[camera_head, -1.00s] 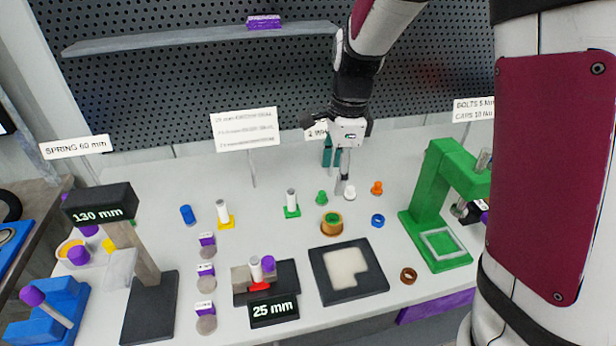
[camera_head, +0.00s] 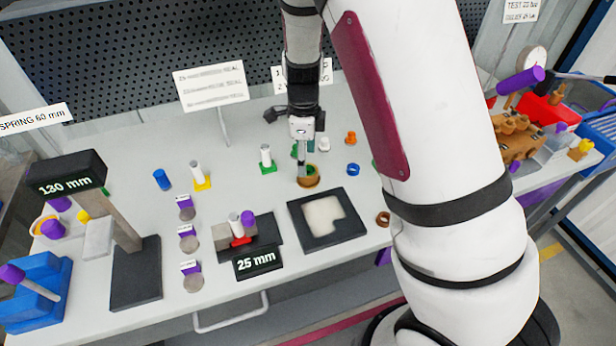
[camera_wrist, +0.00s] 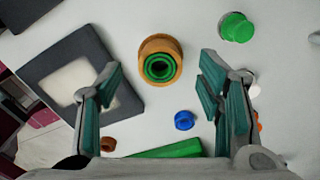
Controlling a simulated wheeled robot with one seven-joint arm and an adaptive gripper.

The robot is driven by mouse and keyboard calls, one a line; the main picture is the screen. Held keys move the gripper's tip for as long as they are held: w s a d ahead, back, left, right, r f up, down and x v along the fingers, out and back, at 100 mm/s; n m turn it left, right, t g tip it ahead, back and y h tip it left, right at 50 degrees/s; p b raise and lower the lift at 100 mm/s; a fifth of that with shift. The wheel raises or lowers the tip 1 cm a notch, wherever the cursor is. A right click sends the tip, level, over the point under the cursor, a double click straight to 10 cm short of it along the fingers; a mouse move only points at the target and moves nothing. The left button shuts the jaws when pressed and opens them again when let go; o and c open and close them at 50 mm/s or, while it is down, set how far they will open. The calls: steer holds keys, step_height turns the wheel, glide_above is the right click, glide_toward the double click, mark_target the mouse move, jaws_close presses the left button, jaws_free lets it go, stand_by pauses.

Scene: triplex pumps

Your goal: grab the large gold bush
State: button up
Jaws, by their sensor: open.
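The large gold bush (camera_head: 309,182) stands on the grey table, just behind the black tray. In the wrist view the gold bush (camera_wrist: 146,48) has green rings nested inside it around a dark hole. My gripper (camera_head: 302,170) points down at the bush in the head view and partly covers it. In the wrist view my gripper (camera_wrist: 160,75) is open and empty, with its teal fingers wide apart and the bush showing between and just beyond the tips. I cannot tell the exact height of the tips over the table. A smaller brown-gold ring (camera_head: 383,219) lies to the right of the tray.
The black tray (camera_head: 293,212) with a pale inset is close in front of the bush. A green cap (camera_wrist: 236,27), a blue ring (camera_wrist: 184,120) and an orange part (camera_head: 351,137) are nearby. The 25 mm block (camera_head: 258,262) stands left of the tray.

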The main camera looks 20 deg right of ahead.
mark_target(311, 182)
step_height(311, 182, down, 5)
steer(key=shift+d+f, duration=0.1)
steer(key=c, duration=1.4)
steer(key=shift+o, duration=0.2)
